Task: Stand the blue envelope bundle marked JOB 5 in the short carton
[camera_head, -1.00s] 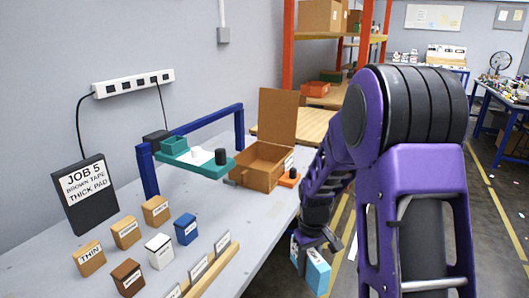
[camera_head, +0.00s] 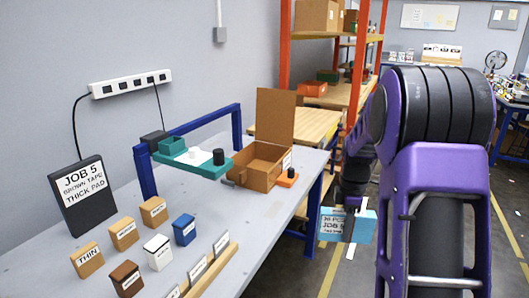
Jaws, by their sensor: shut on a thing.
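My gripper (camera_head: 351,220) is shut on a light blue bundle (camera_head: 331,225). The bundle has a printed label; "JOB" can be read on it, but the rest is too small to be sure of. It hangs in the air to the right of the table's edge, label facing the camera, roughly level. An open brown carton (camera_head: 251,172) stands at the far part of the table, its flap raised at the back. It is left of and beyond my gripper. I cannot tell whether this is the short carton, and its inside is only partly visible.
A blue frame (camera_head: 147,172) carries a teal plate (camera_head: 190,160) beside the carton. A black sign (camera_head: 83,196) reads JOB 5, BROWN TAPE, THICK PAD. Several small labelled blocks and a wooden card rail (camera_head: 211,270) occupy the near table. An orange shelf rack (camera_head: 285,60) stands behind.

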